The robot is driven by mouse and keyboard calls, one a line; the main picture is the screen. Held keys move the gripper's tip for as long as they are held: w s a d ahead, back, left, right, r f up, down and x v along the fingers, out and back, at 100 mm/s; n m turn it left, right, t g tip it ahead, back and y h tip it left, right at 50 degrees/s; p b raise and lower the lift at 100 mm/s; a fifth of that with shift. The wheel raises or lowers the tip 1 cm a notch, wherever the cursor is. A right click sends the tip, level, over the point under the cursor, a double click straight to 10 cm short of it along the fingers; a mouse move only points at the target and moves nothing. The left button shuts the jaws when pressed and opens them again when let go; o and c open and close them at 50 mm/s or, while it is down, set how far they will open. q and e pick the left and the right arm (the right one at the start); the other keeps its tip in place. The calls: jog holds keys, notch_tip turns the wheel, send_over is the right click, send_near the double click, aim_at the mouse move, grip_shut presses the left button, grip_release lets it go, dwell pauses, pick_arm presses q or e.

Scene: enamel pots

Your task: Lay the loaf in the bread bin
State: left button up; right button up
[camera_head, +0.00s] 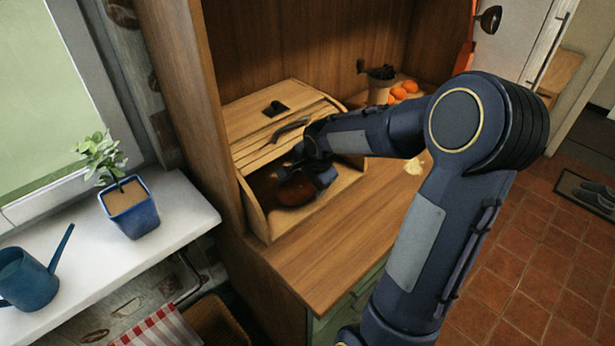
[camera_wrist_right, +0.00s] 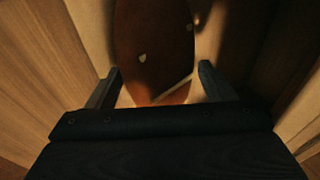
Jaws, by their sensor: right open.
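The wooden bread bin (camera_head: 262,218) stands on the cabinet's counter with its slatted front rolled up. The brown loaf (camera_head: 296,189) lies inside it, near the opening. In the right wrist view the loaf (camera_wrist_right: 150,55) is a dark reddish-brown oval with pale marks, running away from the camera. My right gripper (camera_head: 318,180) is at the mouth of the bin beside the loaf. In the wrist view its two fingers (camera_wrist_right: 160,88) are apart, at either side of the loaf's near end. I cannot tell whether they touch it. My left gripper is not in view.
The wooden counter (camera_head: 330,245) in front of the bin is clear. A pot (camera_head: 380,88) and several oranges (camera_head: 404,90) stand behind my right arm. A potted plant (camera_head: 130,208) and a blue watering can (camera_head: 30,278) are on the white sill at left.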

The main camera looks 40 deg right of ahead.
jog(key=v, duration=1.1)
jog(key=s+a+f+n+y, duration=0.3)
jog(key=s+a+n+y, duration=0.2)
jog(key=s+a+n, duration=1)
jog(key=s+a, duration=0.1)
jog(key=s, duration=0.1)
jog(key=shift+s+a+n+t, duration=0.3)
jog(key=shift+s+a+n, duration=0.1)
jog(key=shift+d+f, duration=0.1)
